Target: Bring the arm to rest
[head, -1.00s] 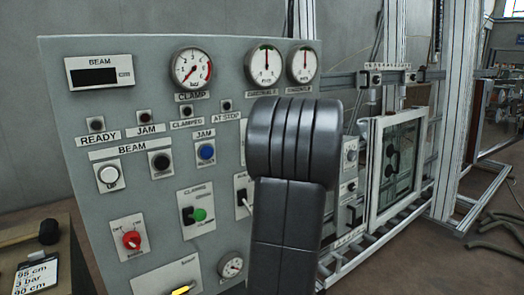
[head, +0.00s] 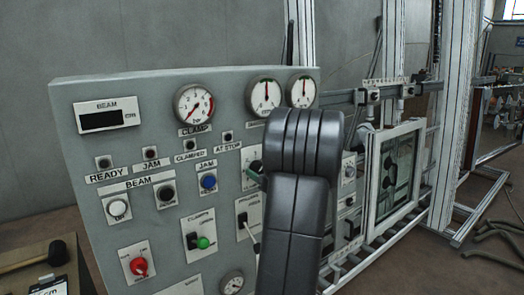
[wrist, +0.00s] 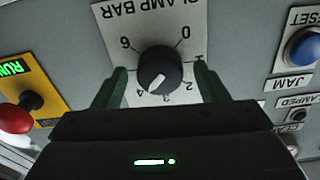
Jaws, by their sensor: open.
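My gripper (wrist: 161,69) is open in the wrist view, its two dark green fingers apart and nothing held between them. A black clamp bar knob (wrist: 160,72) with a white pointer mark shows between the fingers in the picture. I cannot tell how far the fingers stand from it. In the head view my black arm (head: 300,190) rises in front of the right part of the grey control panel (head: 75,135). It hides the gripper there, except for a small dark green piece at its left edge that may be a finger.
Near the gripper are a blue jam reset button (wrist: 305,47) and a red-topped lever (wrist: 18,115) by a yellow RUN label. A white-framed window (head: 398,170) stands right of the panel. A mallet (head: 40,256) lies at lower left.

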